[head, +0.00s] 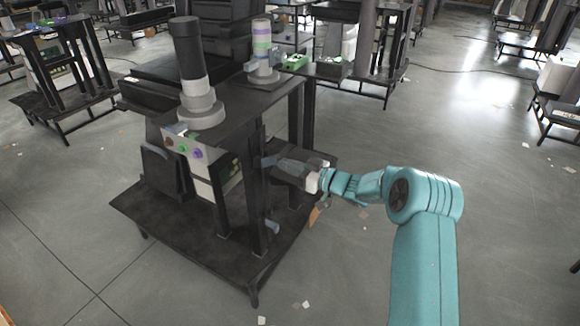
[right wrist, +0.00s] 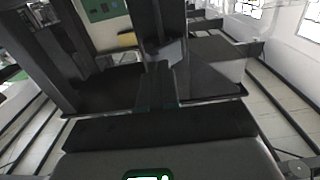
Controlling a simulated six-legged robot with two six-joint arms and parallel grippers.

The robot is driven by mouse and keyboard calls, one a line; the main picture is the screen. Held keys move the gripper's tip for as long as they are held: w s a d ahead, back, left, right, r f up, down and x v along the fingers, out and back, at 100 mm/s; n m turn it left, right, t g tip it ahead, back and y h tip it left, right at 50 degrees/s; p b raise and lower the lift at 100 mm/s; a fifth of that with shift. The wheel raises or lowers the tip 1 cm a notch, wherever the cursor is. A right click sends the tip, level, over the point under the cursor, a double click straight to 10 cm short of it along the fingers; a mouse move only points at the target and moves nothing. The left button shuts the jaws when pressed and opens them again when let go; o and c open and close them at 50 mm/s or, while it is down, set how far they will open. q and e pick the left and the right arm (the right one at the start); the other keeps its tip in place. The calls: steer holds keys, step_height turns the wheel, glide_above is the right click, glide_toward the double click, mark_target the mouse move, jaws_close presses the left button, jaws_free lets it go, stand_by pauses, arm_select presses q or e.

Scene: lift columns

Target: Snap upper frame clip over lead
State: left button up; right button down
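The black lift-column frame (head: 258,195) stands in the middle of the head view. A small grey-blue piece on its front post, seemingly the upper frame clip (head: 268,160), is partly hidden by my right gripper (head: 283,168). A similar grey-blue piece (head: 272,227) sits lower on the post. My right gripper reaches in from the right at the upper piece. In the right wrist view the gripper (right wrist: 158,88) points at a dark post with a grey-blue piece (right wrist: 167,52). Whether its fingers are open or shut is unclear. I cannot make out the lead. My left gripper is out of view.
A black-and-white column (head: 190,75) and a banded column (head: 262,50) stand on the frame's top. A panel with coloured knobs (head: 185,148) faces left. The frame's broad base plate (head: 180,225) juts out low. The grey floor at right is mostly open.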

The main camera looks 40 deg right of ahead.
steer(key=shift+s, duration=0.1)
steer(key=v, duration=0.7)
steer(key=shift+p, duration=0.3)
stand_by(0.3)
